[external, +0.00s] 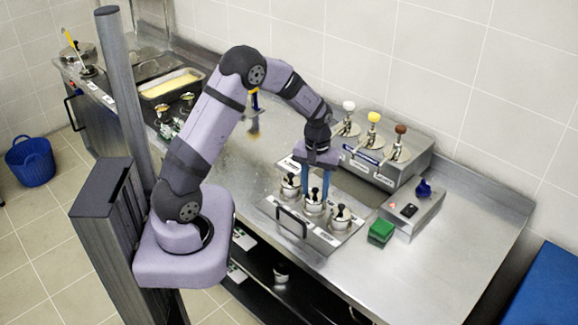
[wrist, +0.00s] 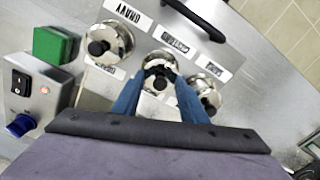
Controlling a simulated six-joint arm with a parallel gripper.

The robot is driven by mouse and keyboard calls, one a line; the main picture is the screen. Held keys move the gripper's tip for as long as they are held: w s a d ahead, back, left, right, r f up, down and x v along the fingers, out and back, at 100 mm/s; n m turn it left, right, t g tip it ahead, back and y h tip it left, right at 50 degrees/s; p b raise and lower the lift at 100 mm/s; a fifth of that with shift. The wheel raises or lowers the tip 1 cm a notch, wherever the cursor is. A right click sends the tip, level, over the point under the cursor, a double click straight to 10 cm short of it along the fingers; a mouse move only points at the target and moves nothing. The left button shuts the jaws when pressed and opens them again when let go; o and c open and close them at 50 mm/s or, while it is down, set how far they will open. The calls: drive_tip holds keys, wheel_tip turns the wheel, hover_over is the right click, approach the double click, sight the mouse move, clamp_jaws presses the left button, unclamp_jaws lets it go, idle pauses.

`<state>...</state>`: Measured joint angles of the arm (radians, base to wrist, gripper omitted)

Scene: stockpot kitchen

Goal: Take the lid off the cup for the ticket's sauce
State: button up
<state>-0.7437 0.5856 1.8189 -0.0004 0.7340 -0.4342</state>
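Three metal cups with shiny lids and black knobs stand in a row in a steel holder (external: 268,206). In the wrist view they are the left cup (wrist: 117,40), whose label reads GRAVY, the middle cup (wrist: 157,57), whose label is blurred, and the right cup (wrist: 198,83). All three lids are on. My gripper (external: 315,192) points down over the middle cup. Its blue fingers stand apart on either side of the middle lid's black knob (wrist: 159,77); contact cannot be told. I cannot make out a ticket.
Pump dispensers with white, yellow and brown knobs stand in a steel housing (external: 410,165) behind the cups. A control box (external: 412,211) with a blue knob and a green block (external: 381,231) are to the right. The holder has a black handle (external: 291,220) in front. The counter's right end is clear.

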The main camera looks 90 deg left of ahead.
sight(315, 189)
drive_tip(key=shift+s+d, duration=0.15)
drive_tip(key=shift+s, duration=0.05)
clamp_jaws()
drive_tip(key=shift+f, duration=0.15)
drive_tip(key=shift+s+d, duration=0.1)
drive_tip(key=shift+r, duration=0.25)
wheel_tip(315, 189, up, 10)
drive_tip(key=b, duration=0.2)
drive_tip(key=shift+w+a+f+b, duration=0.15)
drive_tip(key=shift+w+a+b, duration=0.1)
drive_tip(key=shift+b, duration=0.15)
